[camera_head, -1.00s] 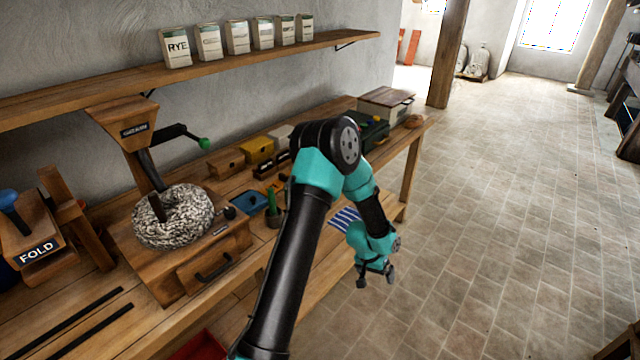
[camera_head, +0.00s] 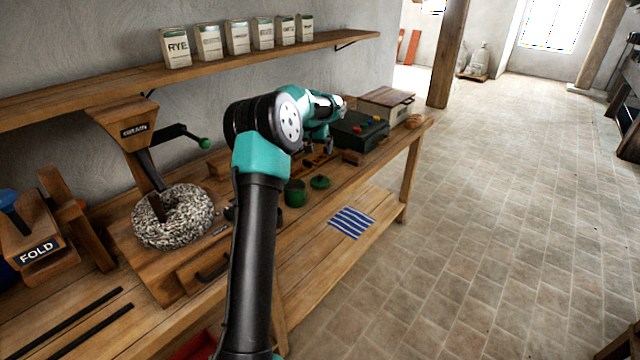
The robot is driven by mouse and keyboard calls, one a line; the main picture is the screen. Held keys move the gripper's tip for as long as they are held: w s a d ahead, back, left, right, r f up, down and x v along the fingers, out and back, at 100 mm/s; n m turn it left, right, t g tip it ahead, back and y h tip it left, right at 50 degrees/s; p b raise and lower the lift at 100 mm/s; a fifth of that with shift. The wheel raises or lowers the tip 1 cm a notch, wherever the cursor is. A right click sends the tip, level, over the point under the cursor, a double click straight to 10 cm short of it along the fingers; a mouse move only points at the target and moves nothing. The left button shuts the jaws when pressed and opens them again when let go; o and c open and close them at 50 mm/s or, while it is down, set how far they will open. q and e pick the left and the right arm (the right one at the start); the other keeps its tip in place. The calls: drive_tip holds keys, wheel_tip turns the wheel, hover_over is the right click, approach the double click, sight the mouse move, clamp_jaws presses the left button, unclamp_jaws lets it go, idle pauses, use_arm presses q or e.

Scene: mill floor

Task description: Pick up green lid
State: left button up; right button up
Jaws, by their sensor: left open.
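The green lid (camera_head: 319,182) is a small round disc with a knob, lying flat on the wooden bench. A dark green pot (camera_head: 295,194) stands upright just left of it, apart from it. My left gripper (camera_head: 318,152) is above the bench, higher in the picture than the lid and farther back. It is open, and I see nothing held between its fingers. It is small and partly merged with the dark things behind it. My right gripper is not in view.
A green box with coloured knobs (camera_head: 357,132) stands behind the gripper, near a wooden-topped box (camera_head: 385,102). A wooden block (camera_head: 353,157) lies right of the gripper. A striped cloth (camera_head: 351,222) lies on the lower shelf. A grain mill (camera_head: 172,217) stands left.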

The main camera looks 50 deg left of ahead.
sight(320, 176)
use_arm(q)
drive_tip(key=shift+f, duration=0.15)
drive_tip(key=x, duration=1.2)
drive_tip(key=shift+f, duration=0.1)
drive_tip(key=shift+x, duration=2.55)
drive_tip(key=shift+d, duration=0.1)
drive_tip(key=shift+c, duration=0.4)
drive_tip(key=c, duration=0.7)
wheel_tip(320, 176, up, 10)
drive_tip(key=shift+r, duration=0.1)
